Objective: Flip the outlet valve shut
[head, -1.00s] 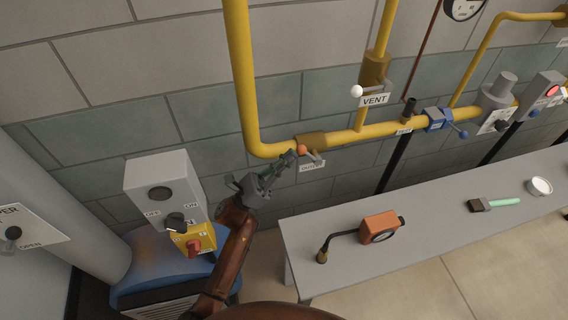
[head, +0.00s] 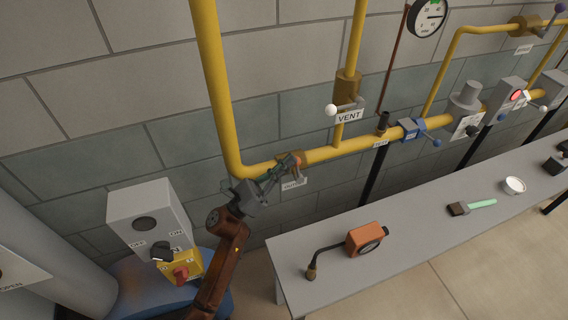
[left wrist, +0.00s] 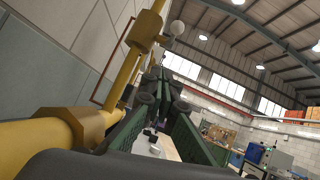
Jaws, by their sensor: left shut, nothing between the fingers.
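The outlet valve (head: 301,157) is a brass-coloured body on the low yellow pipe, just right of the pipe's bend, with a label (head: 293,184) below it. Its orange-tipped lever is partly hidden behind my left gripper (head: 288,163). That gripper is shut and empty, its fingertips at the lever; I cannot tell whether they touch it. In the left wrist view the yellow pipe and brass body (left wrist: 92,125) lie left of the dark green fingers (left wrist: 165,125). A dark rounded shape covers the bottom of that view. My right gripper is not in view.
The vent valve (head: 347,92) with a white knob is above right. A blue-handled valve (head: 412,130) sits further right. A grey switch box (head: 148,215) and yellow switch (head: 182,268) stand lower left. A grey bench (head: 400,229) holds an orange meter (head: 364,239) and a brush (head: 470,207).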

